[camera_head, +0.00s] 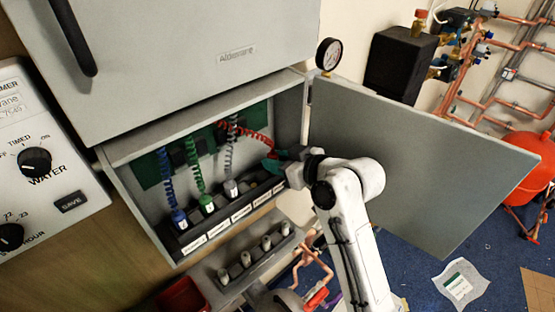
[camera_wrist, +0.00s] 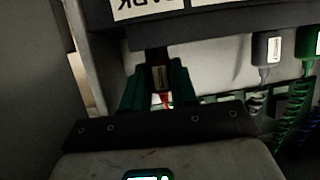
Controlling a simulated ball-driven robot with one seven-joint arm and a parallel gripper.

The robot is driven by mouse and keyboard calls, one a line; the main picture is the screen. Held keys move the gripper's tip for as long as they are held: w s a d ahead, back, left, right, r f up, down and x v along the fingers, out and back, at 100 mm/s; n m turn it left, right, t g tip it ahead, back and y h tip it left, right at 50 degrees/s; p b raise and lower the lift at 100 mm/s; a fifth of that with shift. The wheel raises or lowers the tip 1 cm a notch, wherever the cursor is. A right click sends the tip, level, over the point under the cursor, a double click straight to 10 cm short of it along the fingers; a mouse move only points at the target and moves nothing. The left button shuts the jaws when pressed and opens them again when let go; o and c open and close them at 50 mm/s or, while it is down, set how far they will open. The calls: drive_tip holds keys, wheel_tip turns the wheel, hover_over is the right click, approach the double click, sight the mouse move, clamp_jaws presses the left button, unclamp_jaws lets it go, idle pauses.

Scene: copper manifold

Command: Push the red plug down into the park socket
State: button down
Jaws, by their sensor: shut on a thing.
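My gripper (camera_head: 271,164) is inside the open cabinet at the right end of the socket row. In the wrist view its green fingers (camera_wrist: 160,92) are shut on the red plug (camera_wrist: 160,78), which looks dark there with a small label and a red part below. The red coiled cable (camera_head: 255,137) runs from the back panel to the gripper. The park label (camera_wrist: 135,8) shows upside down at the top of the wrist view, on the strip just beyond the plug. The park socket's opening is hidden, and I cannot tell how deep the plug sits.
Blue (camera_head: 179,218), green (camera_head: 206,203) and grey (camera_head: 231,188) plugs stand in the row to the left. The open cabinet door (camera_head: 420,160) is close on the right of my arm. A shelf with several small grey pegs (camera_head: 245,258) is below.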

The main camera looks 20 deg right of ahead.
drive_tip(key=shift+f, duration=0.4)
drive_tip(key=c, duration=0.8)
unclamp_jaws()
drive_tip(key=b+v, duration=0.1)
drive_tip(key=v, duration=0.9)
drive_tip(key=shift+s+r+b, duration=0.2)
drive_tip(key=shift+s+b, duration=0.15)
drive_tip(key=shift+b, duration=0.05)
drive_tip(key=shift+d, duration=0.1)
